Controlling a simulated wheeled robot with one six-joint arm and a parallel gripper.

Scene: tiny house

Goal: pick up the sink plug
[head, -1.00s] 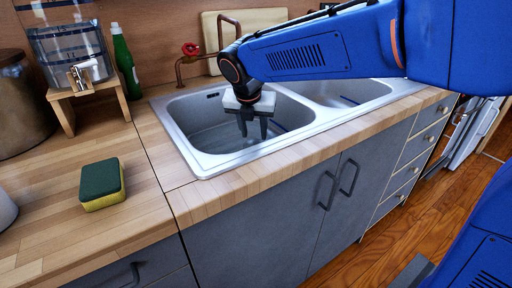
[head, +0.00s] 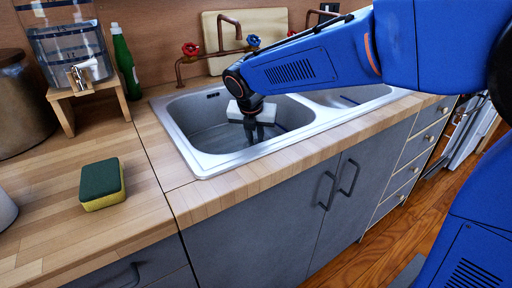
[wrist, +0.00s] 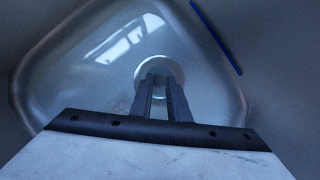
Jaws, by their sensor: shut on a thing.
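The sink plug (wrist: 159,64) shows in the wrist view as a pale round shape at the tips of my fingers, partly covered by them. My gripper (wrist: 161,82) points down into the left basin (wrist: 85,85), and its two fingers are close together, shut on the plug. I cannot tell whether the plug is seated in the drain or lifted. In the head view my gripper (head: 252,136) is inside the left basin of the metal sink (head: 192,150); the plug is hidden there.
A copper tap (head: 220,38) with red and blue handles stands behind the sink. A green and yellow sponge (head: 102,184), a green bottle (head: 124,62) and a water dispenser (head: 68,45) are on the wooden counter (head: 60,232). The basin walls surround my gripper.

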